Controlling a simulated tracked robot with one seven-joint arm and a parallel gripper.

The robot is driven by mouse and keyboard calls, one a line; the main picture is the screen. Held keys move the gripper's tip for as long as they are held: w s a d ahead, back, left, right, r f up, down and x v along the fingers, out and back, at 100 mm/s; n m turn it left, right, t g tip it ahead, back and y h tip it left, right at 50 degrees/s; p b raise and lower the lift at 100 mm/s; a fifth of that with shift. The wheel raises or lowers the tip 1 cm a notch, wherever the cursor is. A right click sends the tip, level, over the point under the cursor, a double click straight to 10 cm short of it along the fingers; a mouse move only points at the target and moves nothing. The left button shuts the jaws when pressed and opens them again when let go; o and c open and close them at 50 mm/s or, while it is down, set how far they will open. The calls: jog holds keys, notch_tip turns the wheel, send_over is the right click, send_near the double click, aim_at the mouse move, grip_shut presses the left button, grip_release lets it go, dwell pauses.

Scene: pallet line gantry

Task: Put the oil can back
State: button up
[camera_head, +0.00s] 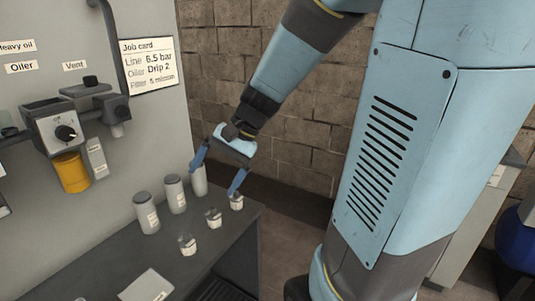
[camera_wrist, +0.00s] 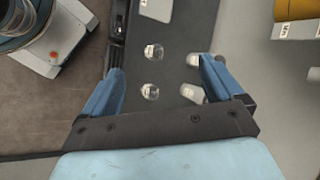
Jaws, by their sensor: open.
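Several small containers stand on the dark bench (camera_head: 232,238). In the head view, three grey canisters with pale labels stand in a row: a near one (camera_head: 147,214), a middle one (camera_head: 175,195) and a far one (camera_head: 199,182). I cannot tell which, if any, is the oil can. Three small clear cups with white labels stand in front of them: near (camera_head: 187,246), middle (camera_head: 213,218) and far (camera_head: 236,202). My gripper (camera_head: 214,182) is open and empty above the far end of the bench, fingers pointing down. The wrist view shows two cups (camera_wrist: 151,92) between the fingers, below them.
A grey panel (camera_head: 150,110) rises behind the bench, with a dial unit (camera_head: 60,128), an orange bowl (camera_head: 71,172) and a job card (camera_head: 148,64). A white card (camera_head: 147,286) lies on the near bench. A block wall stands behind; a blue drum (camera_head: 515,240) is at right.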

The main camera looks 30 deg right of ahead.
jog(key=s+d+r+n+t+h, duration=0.4)
jog(key=s+d+r+n+h, duration=0.2)
jog(key=s+d+r+h, duration=0.1)
jog(key=shift+s+d+r+t, duration=0.2)
jog(key=shift+s+d+t, duration=0.25)
jog(key=shift+s, duration=0.8)
jog(key=shift+w, duration=0.1)
